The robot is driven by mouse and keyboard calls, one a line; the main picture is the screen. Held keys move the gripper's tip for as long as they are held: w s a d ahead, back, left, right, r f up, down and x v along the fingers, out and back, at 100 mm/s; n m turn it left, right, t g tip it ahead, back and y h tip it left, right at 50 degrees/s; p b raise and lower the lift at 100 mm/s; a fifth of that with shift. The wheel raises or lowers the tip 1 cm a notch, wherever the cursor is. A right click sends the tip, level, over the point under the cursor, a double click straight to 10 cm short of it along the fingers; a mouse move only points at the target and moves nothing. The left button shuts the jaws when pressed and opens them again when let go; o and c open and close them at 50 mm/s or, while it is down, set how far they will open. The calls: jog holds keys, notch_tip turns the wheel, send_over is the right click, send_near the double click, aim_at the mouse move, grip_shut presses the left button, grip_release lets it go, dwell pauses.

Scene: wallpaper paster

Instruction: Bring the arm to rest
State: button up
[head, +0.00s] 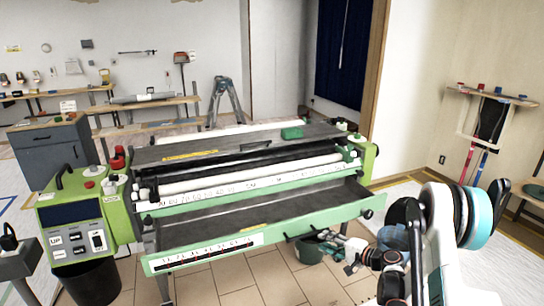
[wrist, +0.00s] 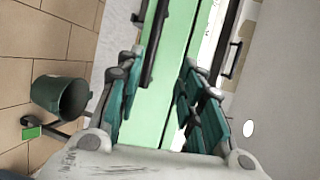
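My gripper (wrist: 160,85) is open in the wrist view, its two teal-padded fingers spread apart with nothing held between them. A green panel of the wallpaper paster (wrist: 165,75) shows behind the gap. In the head view my arm comes in from the lower right, and the gripper (head: 345,250) is near the right front of the paster (head: 250,235), in front of its lower tray. I cannot tell from these views whether it touches the machine. The paster is a long green and black machine with white rollers and a control box at its left end.
A dark green bucket (head: 309,250) stands on the tiled floor by the machine's right front; it also shows in the wrist view (wrist: 60,97). A black bin (head: 90,282) stands at the lower left. A small wall shelf (head: 490,96) is at the right. Tiled floor lies open in front.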

jog(key=s+a+r+n+g+h, duration=0.1)
jog(key=s+a+r, duration=0.15)
jog(key=r, duration=0.45)
jog(key=s+a+r+n+g+h, duration=0.1)
jog(key=a+r+n, duration=0.15)
jog(key=r, duration=0.45)
jog(key=s+a+r+n+g+h, duration=0.2)
jog(key=s+a+r+h, duration=0.15)
jog(key=s+r, duration=0.65)
jog(key=s+d+r+n+h, duration=0.1)
jog(key=s+n+h, duration=0.1)
jog(key=s, duration=1.1)
jog(key=s+d+r+n+h, duration=0.1)
jog(key=s+r+n+h, duration=0.1)
jog(key=s, duration=1.2)
jog(key=shift+s+n, duration=0.25)
jog(key=shift+n, duration=0.2)
